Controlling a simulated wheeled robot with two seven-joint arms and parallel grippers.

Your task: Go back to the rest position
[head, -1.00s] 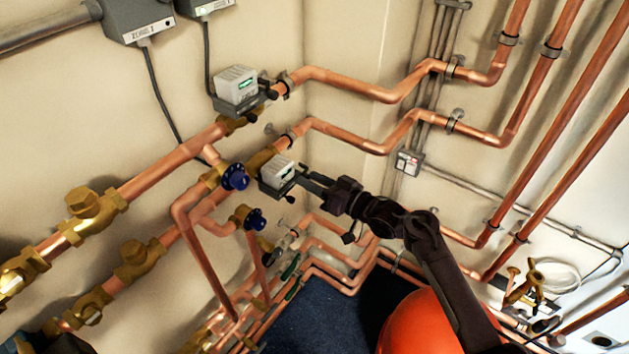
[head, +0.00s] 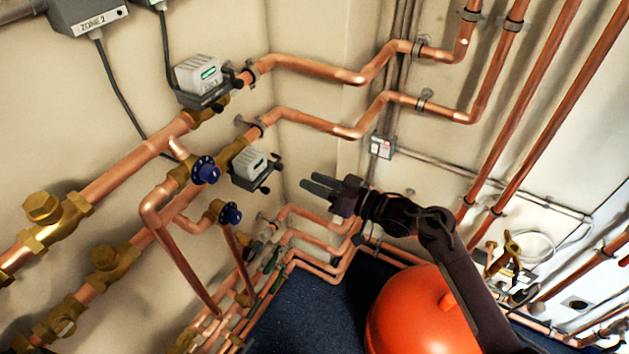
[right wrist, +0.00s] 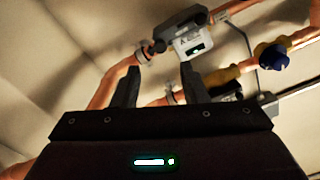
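My right gripper (head: 319,187) is in the middle of the head view, its arm coming in from the lower right. It is empty and its two dark fingers are apart. They also show apart in the right wrist view (right wrist: 160,82). The lower white actuator box (head: 252,163) sits on its pipe to the left of the fingertips, with a clear gap between. My left gripper is in neither view.
Copper pipes (head: 310,66) run along the wall behind and beside my right gripper. Two blue-handled valves (head: 207,171) stick out at the left. A red-orange rounded vessel (head: 418,312) stands below my right arm. The dark blue floor (head: 312,310) is open to its left.

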